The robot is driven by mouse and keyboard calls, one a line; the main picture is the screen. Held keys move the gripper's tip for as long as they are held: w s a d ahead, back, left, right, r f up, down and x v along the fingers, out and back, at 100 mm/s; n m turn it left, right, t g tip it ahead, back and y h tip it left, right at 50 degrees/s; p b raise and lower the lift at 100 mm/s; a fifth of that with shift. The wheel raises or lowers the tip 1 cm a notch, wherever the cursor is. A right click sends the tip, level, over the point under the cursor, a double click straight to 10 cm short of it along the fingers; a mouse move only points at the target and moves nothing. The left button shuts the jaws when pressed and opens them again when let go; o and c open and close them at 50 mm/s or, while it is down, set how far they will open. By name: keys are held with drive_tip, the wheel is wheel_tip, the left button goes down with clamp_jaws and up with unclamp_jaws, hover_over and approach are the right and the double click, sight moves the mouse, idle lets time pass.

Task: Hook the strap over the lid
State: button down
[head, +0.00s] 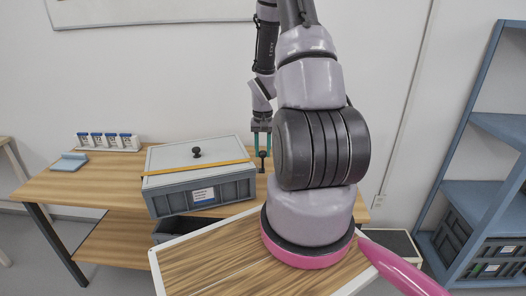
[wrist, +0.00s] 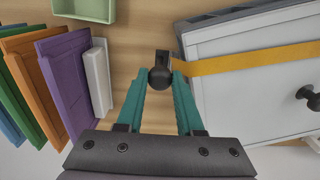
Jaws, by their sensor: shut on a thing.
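A grey crate (head: 205,195) with a pale lid (head: 190,150) stands on the wooden table. A black knob (head: 196,152) is on the lid and also shows in the wrist view (wrist: 308,94). A yellow strap (head: 195,168) lies across the lid, on the near side of the knob; it also crosses the lid in the wrist view (wrist: 250,61). My gripper (head: 262,152) is just right of the crate. Its teal fingers are shut on a black ball-ended piece (wrist: 160,76) beside the strap's end. Whether this piece joins the strap is unclear.
In the wrist view, several coloured panels (wrist: 65,85), a white block (wrist: 97,80) and a green tray (wrist: 85,8) lie left of my gripper. A white rack (head: 108,141) and a blue-grey block (head: 69,161) stand at the table's left. A blue shelf (head: 485,190) stands far right.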

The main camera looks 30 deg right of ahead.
drive_tip(key=shift+w+d+n, duration=0.2)
drive_tip(key=shift+w+n, duration=0.8)
drive_tip(key=shift+w+d+n, duration=0.2)
drive_tip(key=shift+w+n, duration=0.8)
drive_tip(key=shift+w+a, duration=0.25)
drive_tip(key=shift+a, duration=0.65)
idle(0.9)
drive_tip(key=shift+r, duration=0.4)
idle(0.6)
drive_tip(key=shift+c, duration=2.3)
unclamp_jaws()
wheel_tip(320, 180, up, 11)
drive_tip(key=shift+f, duration=0.1)
